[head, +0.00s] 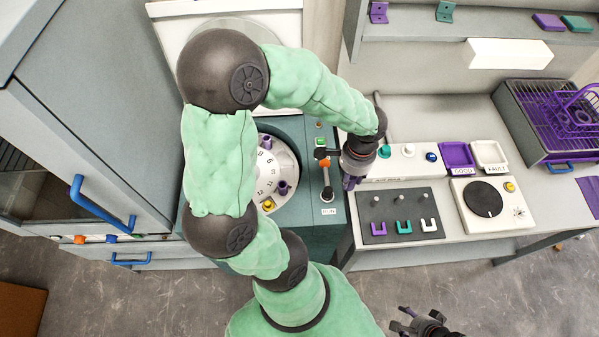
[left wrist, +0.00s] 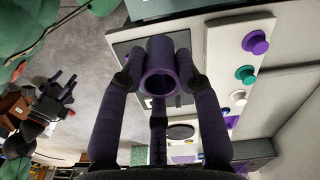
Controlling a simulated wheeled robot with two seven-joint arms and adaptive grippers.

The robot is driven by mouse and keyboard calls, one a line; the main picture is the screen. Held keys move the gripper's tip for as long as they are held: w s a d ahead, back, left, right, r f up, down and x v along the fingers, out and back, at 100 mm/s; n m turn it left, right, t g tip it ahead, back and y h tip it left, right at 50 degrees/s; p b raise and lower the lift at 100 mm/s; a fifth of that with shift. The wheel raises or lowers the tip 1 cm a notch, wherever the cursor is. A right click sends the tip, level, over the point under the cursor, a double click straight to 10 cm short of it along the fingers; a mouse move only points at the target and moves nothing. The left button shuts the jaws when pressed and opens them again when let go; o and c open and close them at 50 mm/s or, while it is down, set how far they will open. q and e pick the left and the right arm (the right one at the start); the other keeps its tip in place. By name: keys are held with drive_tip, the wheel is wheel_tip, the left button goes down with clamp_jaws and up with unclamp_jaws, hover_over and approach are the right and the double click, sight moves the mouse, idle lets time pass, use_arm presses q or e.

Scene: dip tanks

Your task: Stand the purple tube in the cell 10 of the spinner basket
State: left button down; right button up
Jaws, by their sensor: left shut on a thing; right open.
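My left gripper (head: 352,180) hangs over the right side of the spinner housing, near the bench's left edge. It is shut on a purple tube, whose open end (left wrist: 162,60) shows between the fingers in the left wrist view; in the head view the tube is mostly hidden. The spinner basket (head: 263,180) is a white numbered disc left of the gripper, partly hidden by my left arm. Purple pieces (head: 283,187) and (head: 266,142) stand in it. Readable numbers include 8, 6 and 12; I cannot make out cell 10. My right gripper (head: 408,322) is open and empty at the bottom.
A lever with an orange collar (head: 325,165) stands between basket and gripper, by the RUN label. The bench to the right holds a dark plate (head: 400,228) with pegs, a round black dial (head: 483,199), purple GOOD tray (head: 457,155) and white FAULT tray (head: 489,153). A cabinet stands left.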

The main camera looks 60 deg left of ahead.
use_arm(q)
drive_tip(key=s+a+f+n+b, duration=0.9)
drive_tip(key=s+a+n+b, duration=0.3)
drive_tip(key=n+b, duration=0.55)
drive_tip(key=w+a+f+b, duration=0.1)
drive_tip(key=a+f, duration=0.1)
drive_tip(key=a, duration=0.1)
drive_tip(key=w+a+f+b, duration=0.1)
drive_tip(key=a+f+b, duration=0.1)
drive_tip(key=a+f, duration=0.1)
drive_tip(key=w+a+f+b, duration=0.2)
drive_tip(key=a+f, duration=0.1)
drive_tip(key=a, duration=0.1)
drive_tip(key=shift+a+f, duration=0.25)
drive_tip(key=shift+a, duration=0.05)
drive_tip(key=shift+w+a+f, duration=0.2)
drive_tip(key=shift+a+f, duration=0.1)
drive_tip(key=shift+f, duration=0.15)
drive_tip(key=shift+a+f+b, duration=0.1)
drive_tip(key=shift+f+b, duration=1.05)
drive_tip(key=shift+f, duration=0.4)
drive_tip(key=shift+f, duration=0.2)
drive_tip(key=c, duration=0.9)
unclamp_jaws()
